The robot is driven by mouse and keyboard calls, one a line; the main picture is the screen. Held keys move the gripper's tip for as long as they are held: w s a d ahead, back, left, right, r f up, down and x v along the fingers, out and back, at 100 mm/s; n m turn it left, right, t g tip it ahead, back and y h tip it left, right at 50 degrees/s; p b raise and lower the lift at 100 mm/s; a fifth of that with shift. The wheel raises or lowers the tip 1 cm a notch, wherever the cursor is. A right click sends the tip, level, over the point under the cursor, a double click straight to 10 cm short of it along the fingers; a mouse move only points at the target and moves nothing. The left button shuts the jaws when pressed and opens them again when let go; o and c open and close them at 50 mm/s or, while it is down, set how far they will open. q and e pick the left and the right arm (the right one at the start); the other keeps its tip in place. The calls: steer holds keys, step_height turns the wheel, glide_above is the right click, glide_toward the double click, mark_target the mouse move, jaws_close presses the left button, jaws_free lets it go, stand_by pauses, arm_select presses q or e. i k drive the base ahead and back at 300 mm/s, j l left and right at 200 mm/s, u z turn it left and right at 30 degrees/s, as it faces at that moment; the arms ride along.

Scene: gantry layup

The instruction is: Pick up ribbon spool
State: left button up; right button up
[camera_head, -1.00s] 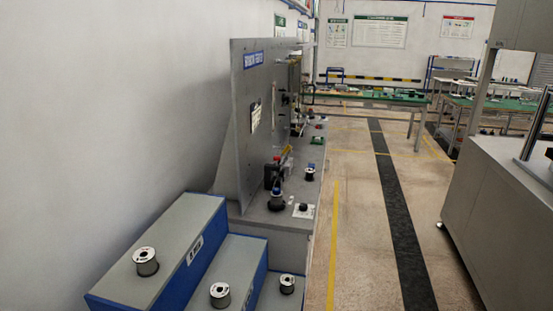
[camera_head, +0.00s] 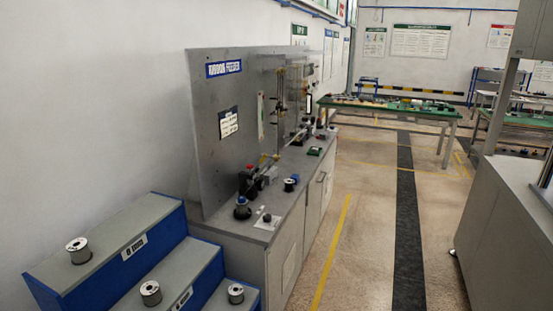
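Three ribbon spools stand upright on a blue stepped rack with grey tops (camera_head: 118,232) at the lower left of the head view. One spool (camera_head: 78,250) is on the highest step, one (camera_head: 150,293) on the middle step and one (camera_head: 236,293) on the lowest step. They are pale-rimmed with dark windings. A small dark spool-like piece (camera_head: 290,185) sits on the grey feeder bench. I cannot tell which spool the task means. Neither of my grippers is in view.
The feeder bench (camera_head: 285,250) with its upright panel (camera_head: 215,110) runs along the left wall behind the rack. A grey cabinet (camera_head: 510,235) stands at the right. A green-topped table (camera_head: 390,108) is farther back. The floor aisle (camera_head: 370,220) between is clear.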

mark_target(289, 182)
steer(key=i+l, duration=0.35)
steer(key=i+l+u, duration=0.15)
steer(key=i+l, duration=0.45)
steer(key=l, duration=0.2)
steer(key=i+l+u, duration=0.1)
steer(key=i+l, duration=0.25)
steer(key=i+l+u, duration=0.1)
steer(key=i+l, duration=0.15)
steer(key=l, duration=0.2)
steer(key=i+l, duration=0.3)
steer(key=l, duration=0.15)
steer(key=i+l+u, duration=0.1)
steer(key=i+l, duration=0.2)
steer(key=l, duration=0.2)
steer(key=i+l+u, duration=0.1)
steer(key=i+l, duration=0.15)
steer(key=l, duration=0.2)
